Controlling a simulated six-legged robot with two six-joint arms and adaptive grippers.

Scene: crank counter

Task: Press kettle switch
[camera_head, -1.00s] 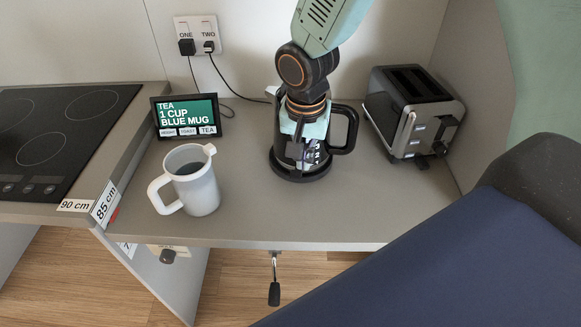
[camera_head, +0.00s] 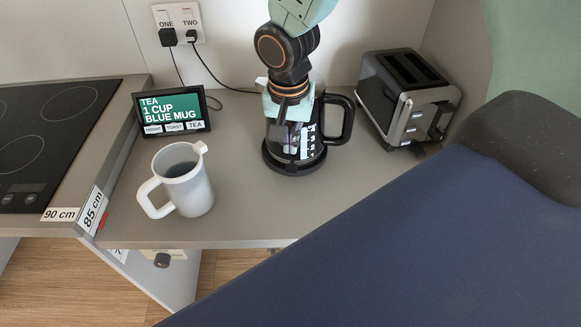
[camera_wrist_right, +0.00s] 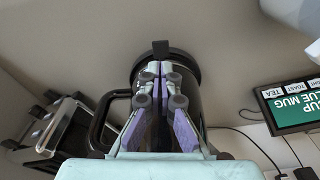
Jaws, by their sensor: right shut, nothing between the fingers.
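The kettle (camera_head: 311,148) is a dark glass jug with white level marks, a black base and a black handle on its right. It stands upright at the back of the counter. My right gripper (camera_head: 288,152) points down in front of the kettle's left part and hides some of it. In the right wrist view the gripper (camera_wrist_right: 160,72) has its purple fingers together and empty, over the kettle (camera_wrist_right: 190,72). A small black tab (camera_wrist_right: 160,47) shows just beyond the fingertips; I cannot tell whether it is the switch or whether they touch. My left gripper is not in view.
A white jug (camera_head: 187,190) with dark liquid stands front left on the counter (camera_head: 250,215). A display (camera_head: 174,110) reads "TEA 1 CUP BLUE MUG". A toaster (camera_head: 405,100) is at right, a hob (camera_head: 60,120) at left. Cords run from the wall socket (camera_head: 180,22).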

